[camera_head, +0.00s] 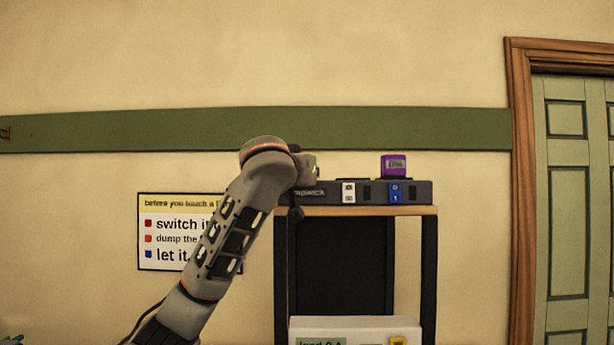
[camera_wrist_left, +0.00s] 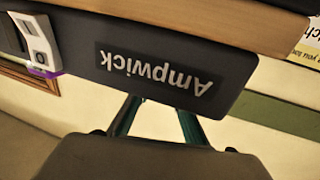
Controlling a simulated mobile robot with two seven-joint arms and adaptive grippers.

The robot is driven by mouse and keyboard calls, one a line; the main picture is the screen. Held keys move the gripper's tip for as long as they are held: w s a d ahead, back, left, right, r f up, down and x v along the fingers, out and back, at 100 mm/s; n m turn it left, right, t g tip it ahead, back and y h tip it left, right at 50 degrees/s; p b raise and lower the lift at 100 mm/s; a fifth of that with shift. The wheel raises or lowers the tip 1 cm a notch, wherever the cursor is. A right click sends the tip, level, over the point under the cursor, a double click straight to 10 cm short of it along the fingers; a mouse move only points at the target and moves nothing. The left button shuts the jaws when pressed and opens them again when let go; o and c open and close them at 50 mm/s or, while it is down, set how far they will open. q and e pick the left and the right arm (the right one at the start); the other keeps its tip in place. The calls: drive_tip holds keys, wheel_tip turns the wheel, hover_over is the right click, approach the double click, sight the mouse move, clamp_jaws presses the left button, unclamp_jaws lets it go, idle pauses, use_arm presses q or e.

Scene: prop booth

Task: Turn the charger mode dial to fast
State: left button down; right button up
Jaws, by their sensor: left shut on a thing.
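The black charger (camera_head: 325,193), marked Ampwick, lies along the top of a stand. It also shows upside down and close up in the left wrist view (camera_wrist_left: 226,100). My left arm reaches up to the charger's left end, and the arm hides most of the hand in the head view. In the left wrist view my left gripper (camera_wrist_left: 157,118) has two teal fingers apart at the charger's top edge. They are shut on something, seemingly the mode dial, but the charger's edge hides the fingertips. No dial face or pointer shows. My right gripper is out of view.
A purple block (camera_head: 394,166) sits on top. The wooden shelf (camera_head: 400,211) is below, with a white box (camera_head: 355,328) lower down. A sign (camera_head: 160,253) hangs left.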

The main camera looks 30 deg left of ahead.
use_arm(q)
drive_tip(key=shift+w+d+f+n+g+y, duration=0.1)
drive_tip(key=shift+n+g+y, duration=0.45)
drive_tip(key=shift+y, duration=0.4)
drive_tip(key=shift+d+f+n+g+y, duration=0.1)
drive_tip(key=shift+n+g+y, duration=0.25)
drive_tip(key=shift+n+y, duration=0.5)
drive_tip(key=shift+a+r+n+g+y+p, duration=0.1)
drive_tip(key=shift+n+g+y+p, duration=0.15)
drive_tip(key=shift+n+g+y, duration=0.7)
drive_tip(key=shift+a+r+n+g+y+p, duration=0.1)
drive_tip(key=shift+n+g+y+p, duration=0.1)
drive_tip(key=shift+n+g+y, duration=0.75)
drive_tip(key=shift+y, duration=0.3)
drive_tip(key=c, duration=1.8)
unclamp_jaws()
drive_tip(key=v, duration=1.2)
drive_tip(key=shift+f, duration=0.1)
